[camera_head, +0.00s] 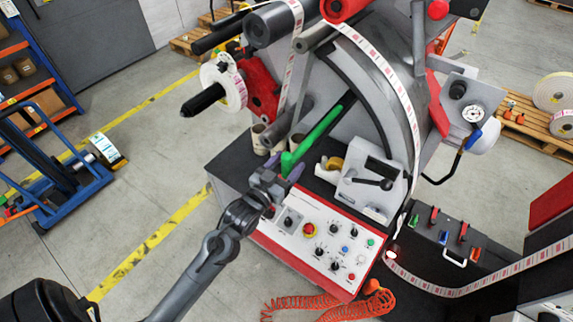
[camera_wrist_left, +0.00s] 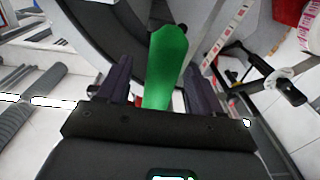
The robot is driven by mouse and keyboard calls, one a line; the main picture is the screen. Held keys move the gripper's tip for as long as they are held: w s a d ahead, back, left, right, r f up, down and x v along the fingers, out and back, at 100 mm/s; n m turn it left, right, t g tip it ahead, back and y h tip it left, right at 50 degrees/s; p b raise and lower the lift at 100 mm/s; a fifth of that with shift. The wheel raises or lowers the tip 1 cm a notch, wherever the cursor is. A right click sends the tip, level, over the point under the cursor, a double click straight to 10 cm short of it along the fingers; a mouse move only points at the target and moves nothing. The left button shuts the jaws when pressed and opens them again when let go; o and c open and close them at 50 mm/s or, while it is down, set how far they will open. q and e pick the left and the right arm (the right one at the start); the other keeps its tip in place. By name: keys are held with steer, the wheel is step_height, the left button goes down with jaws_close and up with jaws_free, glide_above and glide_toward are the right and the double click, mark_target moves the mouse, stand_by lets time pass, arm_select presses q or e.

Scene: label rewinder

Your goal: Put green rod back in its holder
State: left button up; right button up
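The green rod (camera_head: 318,130) slants up to the right in front of the machine's grey panel, with a dark end by the curved black slot. Its thicker lower end is at my left gripper (camera_head: 284,168). In the left wrist view the green rod (camera_wrist_left: 166,65) stands between the two purple fingers of my left gripper (camera_wrist_left: 158,85). The fingers are apart, with a visible gap on the left side of the rod; the right finger looks very close to it. I cannot make out a separate holder. My right gripper is in neither view.
The control panel (camera_head: 318,242) with knobs and buttons lies just below the gripper. A grey box with a black lever (camera_head: 372,183) is to its right. A label strip (camera_head: 405,95) curves down the machine. A white roll (camera_head: 222,82) is up left.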

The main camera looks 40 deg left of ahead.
arm_select(q)
steer(key=shift+s, duration=0.1)
steer(key=shift+s+f, duration=0.15)
steer(key=shift+s, duration=0.1)
steer(key=s+d+b, duration=0.1)
steer(key=s+b, duration=0.2)
steer(key=s, duration=0.6)
steer(key=s+d+r+h+p, duration=0.1)
steer(key=d+r+p, duration=0.3)
steer(key=r+p, duration=0.15)
steer(key=s+d+f+m+g+h+p, duration=0.1)
steer(key=s+d+f+m+g+p, duration=0.2)
steer(key=s+f+g, duration=0.9)
steer(key=s+d+g+p, duration=0.1)
steer(key=s+d+g, duration=0.1)
steer(key=s+d, duration=0.1)
steer(key=shift+d+g, duration=0.15)
steer(key=shift+g, duration=0.15)
